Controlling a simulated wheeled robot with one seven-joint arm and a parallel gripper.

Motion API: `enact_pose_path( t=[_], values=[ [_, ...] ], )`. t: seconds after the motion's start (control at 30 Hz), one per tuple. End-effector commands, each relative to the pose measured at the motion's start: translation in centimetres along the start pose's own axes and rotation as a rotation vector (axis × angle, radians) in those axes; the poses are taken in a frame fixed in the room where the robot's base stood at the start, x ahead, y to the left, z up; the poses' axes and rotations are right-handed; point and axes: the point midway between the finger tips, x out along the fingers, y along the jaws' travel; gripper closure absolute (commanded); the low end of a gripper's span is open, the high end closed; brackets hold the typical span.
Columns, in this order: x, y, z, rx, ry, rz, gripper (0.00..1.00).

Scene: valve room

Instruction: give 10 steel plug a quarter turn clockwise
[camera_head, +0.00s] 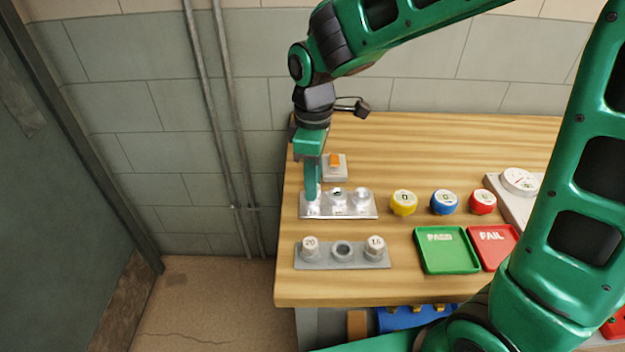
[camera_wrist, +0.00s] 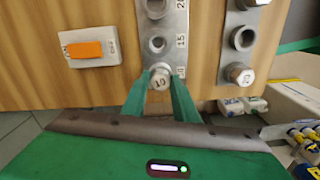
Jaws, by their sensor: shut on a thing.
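The 10 steel plug (camera_wrist: 160,80) is a round silver cap marked 10. It sits at the near end of a steel plate (camera_wrist: 181,45) with sockets labelled 10, 15 and 20 in the wrist view. My gripper (camera_wrist: 161,73) has its two green fingers on either side of the plug and is shut on it. In the head view, my gripper (camera_head: 312,194) points down onto the left end of the rear steel plate (camera_head: 348,212) and hides the plug. The middle socket (camera_wrist: 157,44) looks like an open hole.
A front grey plate (camera_head: 343,264) holds two plugs beside an empty middle socket. An orange switch (camera_head: 335,160) stands behind the rear plate. Yellow (camera_head: 403,203), blue (camera_head: 444,203) and red (camera_head: 483,202) knobs stand right, behind green (camera_head: 447,251) and red (camera_head: 492,246) trays.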

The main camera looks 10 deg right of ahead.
Motion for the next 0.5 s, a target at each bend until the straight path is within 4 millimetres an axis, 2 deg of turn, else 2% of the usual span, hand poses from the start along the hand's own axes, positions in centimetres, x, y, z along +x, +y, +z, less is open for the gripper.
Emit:
enact_pose_path(
  t=[0.17, 0.2, 0.27, 0.3, 0.5],
  values=[
    [0.30, -0.15, 0.19, -0.001, -0.006, -0.006, 1.00],
    [0.30, -0.16, 0.18, -0.001, -0.006, -0.006, 0.69],
    [0.30, -0.15, 0.18, -0.001, -0.006, -0.006, 0.55],
    [0.30, -0.12, 0.17, -0.001, -0.006, -0.005, 0.52],
    [0.27, 0.08, 0.17, 0.003, -0.004, -0.002, 0.52]
  ],
)
